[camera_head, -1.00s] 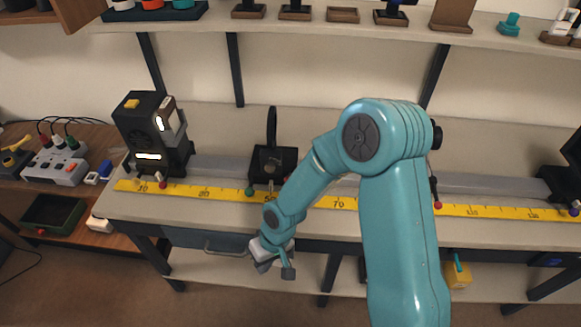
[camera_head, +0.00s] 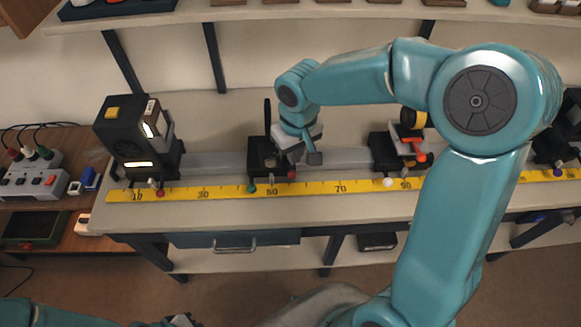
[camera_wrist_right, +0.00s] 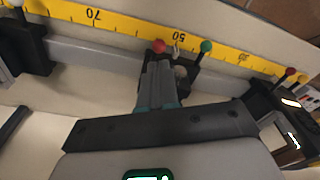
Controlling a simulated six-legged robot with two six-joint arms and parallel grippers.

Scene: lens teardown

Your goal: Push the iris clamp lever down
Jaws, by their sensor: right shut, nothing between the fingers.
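A black carriage (camera_head: 258,172) with a thin upright dark plate stands on the rail near the 50 mark. A green-knobbed lever (camera_head: 251,188) and a red-knobbed lever (camera_head: 291,174) stick out at its front; I cannot tell which one is the iris clamp lever. My right gripper (camera_head: 293,157) is shut and empty, over the right part of this carriage. In the right wrist view its fingers (camera_wrist_right: 159,80) point at the red knob (camera_wrist_right: 158,46), with the green knob (camera_wrist_right: 206,46) beside it. Contact cannot be told. A dark piece at the bottom edge may be my left gripper (camera_head: 180,321).
A black lamp housing (camera_head: 125,135) stands at the rail's left end. Another carriage (camera_head: 384,152) with a white knob (camera_head: 387,182) sits right of my gripper. A yellow scale (camera_head: 215,191) runs along the bench front. The rail between lamp and middle carriage is clear.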

